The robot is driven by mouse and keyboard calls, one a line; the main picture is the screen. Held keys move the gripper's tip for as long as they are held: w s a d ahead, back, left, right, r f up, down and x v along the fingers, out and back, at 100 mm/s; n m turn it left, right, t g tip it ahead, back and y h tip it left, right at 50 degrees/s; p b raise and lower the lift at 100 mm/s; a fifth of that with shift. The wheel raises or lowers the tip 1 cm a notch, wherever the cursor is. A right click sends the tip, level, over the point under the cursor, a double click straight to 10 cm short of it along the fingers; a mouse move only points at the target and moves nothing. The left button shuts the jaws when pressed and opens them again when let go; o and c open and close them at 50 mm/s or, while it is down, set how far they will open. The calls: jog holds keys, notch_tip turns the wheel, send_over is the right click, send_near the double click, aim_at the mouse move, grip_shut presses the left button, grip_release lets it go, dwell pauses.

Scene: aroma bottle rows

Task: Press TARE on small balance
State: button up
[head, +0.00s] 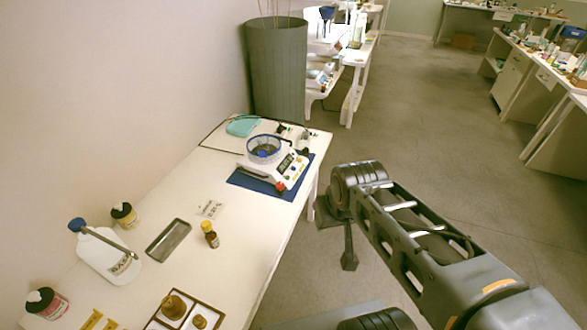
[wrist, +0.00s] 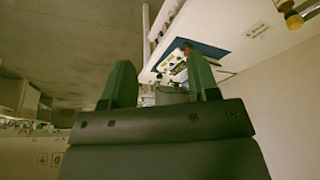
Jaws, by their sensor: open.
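The small balance (head: 283,172) is a white box with a dark display and coloured buttons along its front edge, including a red one. It stands on a blue mat (head: 246,182) near the far right edge of the white table. A clear, blue-rimmed bowl (head: 263,148) sits on its pan. I cannot read which button is TARE. My gripper (wrist: 162,82) is open, with nothing seen between its green fingers. In the wrist view the balance (wrist: 174,66) is beyond the fingers, partly hidden by the right one. The gripper is apart from the balance.
Nearer on the white table (head: 235,240) are a small amber bottle (head: 210,235), a metal tray (head: 168,240), a white jug (head: 106,256) and dark-capped jars. A teal cloth (head: 243,126) lies behind the balance. A tall green bin (head: 276,70) stands beyond.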

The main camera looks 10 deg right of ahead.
grip_shut()
dwell(1.4)
